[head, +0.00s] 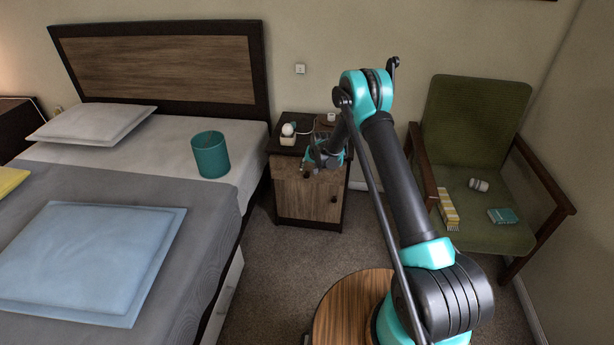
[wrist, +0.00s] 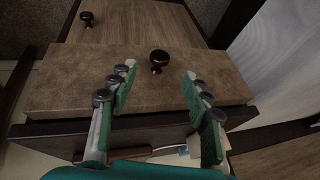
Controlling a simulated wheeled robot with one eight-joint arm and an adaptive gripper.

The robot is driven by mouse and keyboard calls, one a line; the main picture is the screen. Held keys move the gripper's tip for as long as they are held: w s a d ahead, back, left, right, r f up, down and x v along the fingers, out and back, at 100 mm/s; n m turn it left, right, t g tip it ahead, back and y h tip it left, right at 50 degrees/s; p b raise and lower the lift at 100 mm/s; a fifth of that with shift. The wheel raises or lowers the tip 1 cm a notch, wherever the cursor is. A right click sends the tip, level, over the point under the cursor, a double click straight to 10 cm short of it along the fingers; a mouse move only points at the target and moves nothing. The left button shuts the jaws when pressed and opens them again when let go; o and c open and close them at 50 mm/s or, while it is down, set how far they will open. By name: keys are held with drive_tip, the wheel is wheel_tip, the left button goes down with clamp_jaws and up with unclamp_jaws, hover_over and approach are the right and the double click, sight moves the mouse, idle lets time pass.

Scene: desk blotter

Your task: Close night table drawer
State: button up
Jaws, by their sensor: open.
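The night table (head: 295,195) stands between the bed and the chair. Its drawer front (wrist: 65,80) fills the middle of the wrist view, with a dark round knob (wrist: 159,58) on it. The front looks stepped out from the door (wrist: 130,20), so the drawer seems at least partly open; how far I cannot tell. My gripper (wrist: 159,72) is open and empty. Its two fingers stand either side of the drawer front's middle, with the knob between and just past the tips.
A small white holder (head: 287,138) and a cup (head: 331,118) stand on the night table. The bed (head: 200,170) is close on the left. A green chair (head: 470,190) with small items stands on the right. Carpet (head: 275,260) is clear in front of the night table.

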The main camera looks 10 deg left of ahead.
sight(307, 175)
drive_tip(key=shift+x, duration=3.5)
drive_tip(key=shift+c, duration=0.5)
clamp_jaws()
